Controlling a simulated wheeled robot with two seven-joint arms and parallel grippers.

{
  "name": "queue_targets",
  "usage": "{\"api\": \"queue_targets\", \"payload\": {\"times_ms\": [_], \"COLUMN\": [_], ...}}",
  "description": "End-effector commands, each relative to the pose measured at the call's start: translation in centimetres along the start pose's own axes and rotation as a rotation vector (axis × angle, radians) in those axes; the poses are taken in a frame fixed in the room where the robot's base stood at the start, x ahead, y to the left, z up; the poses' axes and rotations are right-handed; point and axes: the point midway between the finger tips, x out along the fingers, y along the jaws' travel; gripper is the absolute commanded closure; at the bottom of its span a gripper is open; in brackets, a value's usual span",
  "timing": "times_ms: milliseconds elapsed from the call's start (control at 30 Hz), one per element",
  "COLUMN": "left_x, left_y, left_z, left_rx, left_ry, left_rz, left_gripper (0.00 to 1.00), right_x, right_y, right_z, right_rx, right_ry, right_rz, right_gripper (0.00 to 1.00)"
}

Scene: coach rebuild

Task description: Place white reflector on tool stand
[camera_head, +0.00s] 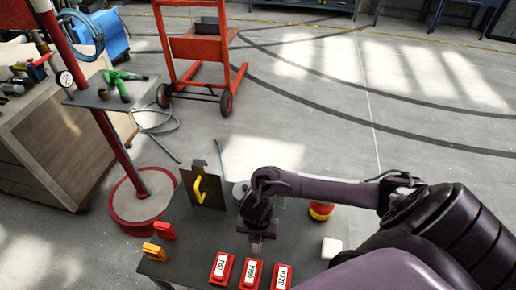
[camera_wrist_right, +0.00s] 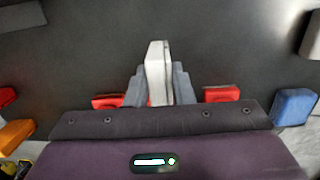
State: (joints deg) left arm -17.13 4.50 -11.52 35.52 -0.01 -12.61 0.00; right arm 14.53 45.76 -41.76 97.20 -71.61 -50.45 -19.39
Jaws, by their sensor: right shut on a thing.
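My right gripper (camera_head: 257,240) is over the dark table, pointing down. In the right wrist view its grey fingers (camera_wrist_right: 158,90) are shut on a white block (camera_wrist_right: 157,65), which looks like the white reflector. In the head view the held piece is small and hard to make out. A red post with a grey shelf (camera_head: 88,97) and a round red base, probably the tool stand, stands at the left beyond the table. It is well away from the gripper. A green drill (camera_head: 115,80) lies on its shelf. My left gripper is not in view.
The dark table (camera_head: 200,235) holds red labelled blocks (camera_head: 222,268), small red (camera_head: 164,230) and orange (camera_head: 155,252) blocks, an upright dark plate (camera_head: 205,200) with a yellow hook and another white block (camera_head: 332,247). A blue block (camera_wrist_right: 295,106) shows in the wrist view. A red trolley (camera_head: 200,47) stands behind.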

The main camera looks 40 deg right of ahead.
Motion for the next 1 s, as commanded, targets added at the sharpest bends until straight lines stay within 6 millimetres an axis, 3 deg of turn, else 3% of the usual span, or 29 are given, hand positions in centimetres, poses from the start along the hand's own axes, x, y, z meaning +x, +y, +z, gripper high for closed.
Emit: {"api": "queue_targets", "payload": {"times_ms": [267,300,467,767,867,1000], "left_x": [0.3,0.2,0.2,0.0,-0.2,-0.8], "left_y": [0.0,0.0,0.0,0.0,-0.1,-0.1], "left_z": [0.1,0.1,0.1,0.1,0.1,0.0], "left_rx": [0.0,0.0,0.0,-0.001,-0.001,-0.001], "left_ry": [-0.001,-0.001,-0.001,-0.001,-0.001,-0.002], "left_rz": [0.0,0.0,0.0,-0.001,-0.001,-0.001], "left_gripper": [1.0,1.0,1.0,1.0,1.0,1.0], "right_x": [0.3,0.2,0.2,-0.1,-0.9,-3.4], "right_y": [0.0,0.0,0.0,0.0,0.1,0.1], "right_z": [-0.1,0.0,-0.1,0.0,0.0,0.1], "right_rx": [-0.001,0.0,-0.001,-0.001,-0.002,-0.004], "right_ry": [0.0,0.0,0.001,0.001,0.0,-0.001], "right_rz": [0.0,0.001,0.0,0.0,0.003,0.004], "right_gripper": [1.0,0.76,0.57,0.57,0.57,0.57]}}
